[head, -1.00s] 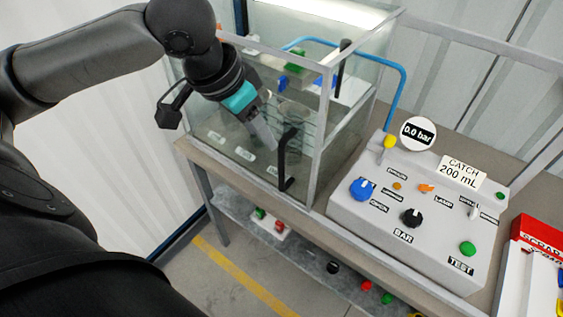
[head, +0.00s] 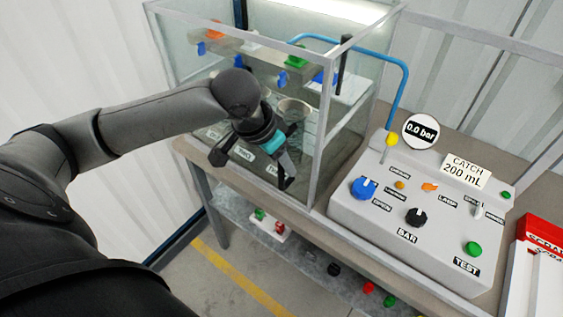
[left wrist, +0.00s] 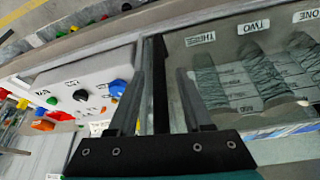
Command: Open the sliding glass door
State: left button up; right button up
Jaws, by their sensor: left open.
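The sliding glass door (head: 306,95) is the front pane of a grey-framed glass tank in the head view. Its upright black handle is near the right corner post, mostly hidden there behind my gripper. My left gripper (head: 284,178) is at the handle, pointing down at the door front. In the left wrist view, the black handle (left wrist: 159,85) stands between the two fingers of my left gripper (left wrist: 160,78). The fingers are open, with a gap on each side of the bar. The glass (left wrist: 200,45) lies to its right. My right gripper is not in view.
A grey control panel (head: 350,212) with knobs stands right of the tank. A blue hose (head: 402,80) and a round gauge (head: 420,131) rise behind it. A red-and-white bin (head: 540,236) is far right. Labelled cups sit behind the glass.

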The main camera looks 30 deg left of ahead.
pick_arm(q)
jog(key=shift+w+f, duration=0.15)
jog(key=shift+f, duration=0.15)
jog(key=shift+c, duration=0.4)
grip_shut()
dwell(0.9)
